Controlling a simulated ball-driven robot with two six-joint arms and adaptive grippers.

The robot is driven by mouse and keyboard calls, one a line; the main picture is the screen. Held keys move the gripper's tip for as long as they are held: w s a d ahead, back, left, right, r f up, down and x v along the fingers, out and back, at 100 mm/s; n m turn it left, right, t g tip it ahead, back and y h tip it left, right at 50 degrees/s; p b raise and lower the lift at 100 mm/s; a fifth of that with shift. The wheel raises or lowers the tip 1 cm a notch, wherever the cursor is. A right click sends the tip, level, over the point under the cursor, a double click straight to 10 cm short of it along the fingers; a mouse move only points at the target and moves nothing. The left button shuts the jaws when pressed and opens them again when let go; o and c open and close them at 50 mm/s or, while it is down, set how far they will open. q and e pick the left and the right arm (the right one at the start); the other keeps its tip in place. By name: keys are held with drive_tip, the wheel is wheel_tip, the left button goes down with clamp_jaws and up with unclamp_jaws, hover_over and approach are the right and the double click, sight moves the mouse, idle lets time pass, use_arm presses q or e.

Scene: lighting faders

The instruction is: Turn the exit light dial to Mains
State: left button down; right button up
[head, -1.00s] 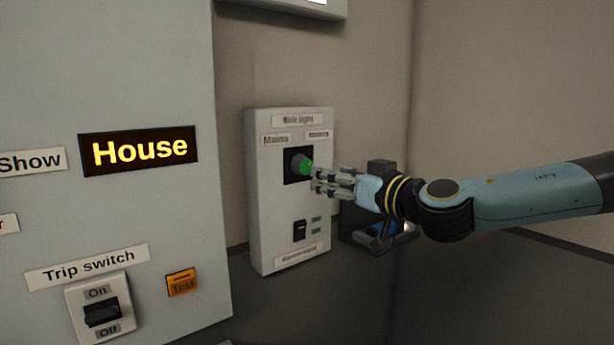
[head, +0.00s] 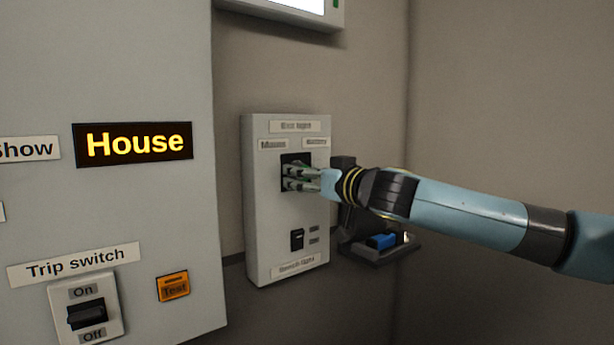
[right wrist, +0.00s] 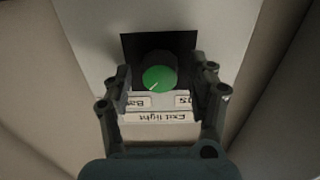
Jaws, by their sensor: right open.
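The exit light dial is a round knob with a green face and a pale pointer line, on a black square plate; it shows in the right wrist view (right wrist: 158,76). The white panel (head: 262,215) around it carries a Mains label (head: 272,145) at upper left and a Battery label (head: 316,142) at upper right. My right gripper (head: 290,176) is open at the dial, its fingers on either side of it; in the head view they hide most of the dial. My left gripper is not in view.
Below the dial is a black rocker switch (head: 297,239). A dark holder with a blue item (head: 381,241) is right of the panel, under my right arm. A large grey cabinet (head: 150,220) with a Trip switch (head: 86,313) and orange Test button (head: 173,287) fills the left.

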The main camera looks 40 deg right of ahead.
drive_tip(key=c, duration=1.2)
drive_tip(key=shift+o, duration=0.2)
drive_tip(key=shift+n, duration=0.3)
drive_tip(key=n+p, duration=0.7)
drive_tip(key=n, duration=1)
drive_tip(key=shift+d+p, duration=0.15)
drive_tip(key=shift+p, duration=0.25)
